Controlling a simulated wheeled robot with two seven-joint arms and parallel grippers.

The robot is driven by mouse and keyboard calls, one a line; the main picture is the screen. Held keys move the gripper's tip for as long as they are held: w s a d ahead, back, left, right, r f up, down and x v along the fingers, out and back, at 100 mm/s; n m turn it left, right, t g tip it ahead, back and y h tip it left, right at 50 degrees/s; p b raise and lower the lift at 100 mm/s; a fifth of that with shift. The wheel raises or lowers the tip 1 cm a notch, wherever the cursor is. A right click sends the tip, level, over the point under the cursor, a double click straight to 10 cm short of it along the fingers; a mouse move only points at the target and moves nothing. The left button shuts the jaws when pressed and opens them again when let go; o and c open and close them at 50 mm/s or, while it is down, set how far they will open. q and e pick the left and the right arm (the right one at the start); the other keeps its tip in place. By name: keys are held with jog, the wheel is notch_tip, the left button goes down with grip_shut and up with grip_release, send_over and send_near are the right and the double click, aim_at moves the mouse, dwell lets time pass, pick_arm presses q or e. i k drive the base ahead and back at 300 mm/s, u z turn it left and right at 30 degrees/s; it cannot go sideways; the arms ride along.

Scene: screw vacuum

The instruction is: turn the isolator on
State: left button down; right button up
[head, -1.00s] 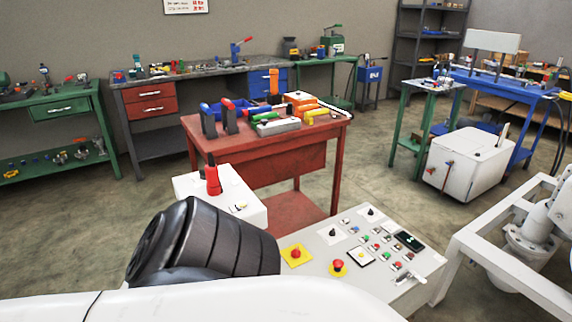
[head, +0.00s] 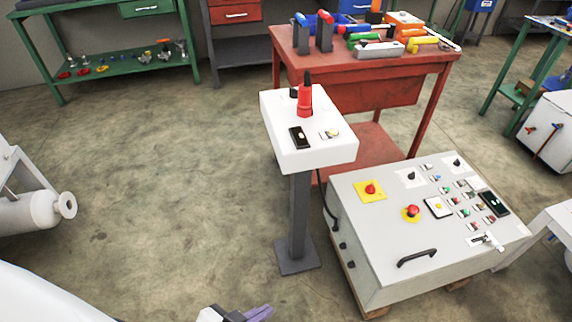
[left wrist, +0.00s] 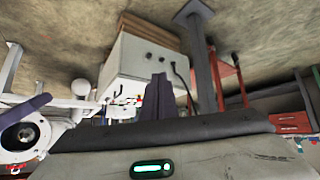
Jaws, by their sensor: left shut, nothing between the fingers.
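The control box (head: 360,255) has a sloped grey top panel. Near its left corner is a red knob on a square yellow plate (head: 370,189), which looks like the isolator. Its exact setting is too small to read. In the left wrist view the fingers (left wrist: 158,88) point toward the box (left wrist: 142,62), seen upside down. My right gripper is not in view.
A white pedestal (head: 310,150) with a red handle (head: 305,100) stands behind and left of the box. A black bar handle (head: 416,258) rises from the panel's front. A red workbench (head: 350,85) with tools is behind. Open floor (head: 170,190) lies to the left.

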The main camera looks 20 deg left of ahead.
aim_at(371, 188)
jog(key=u, duration=0.7)
jog(key=i, duration=1.5)
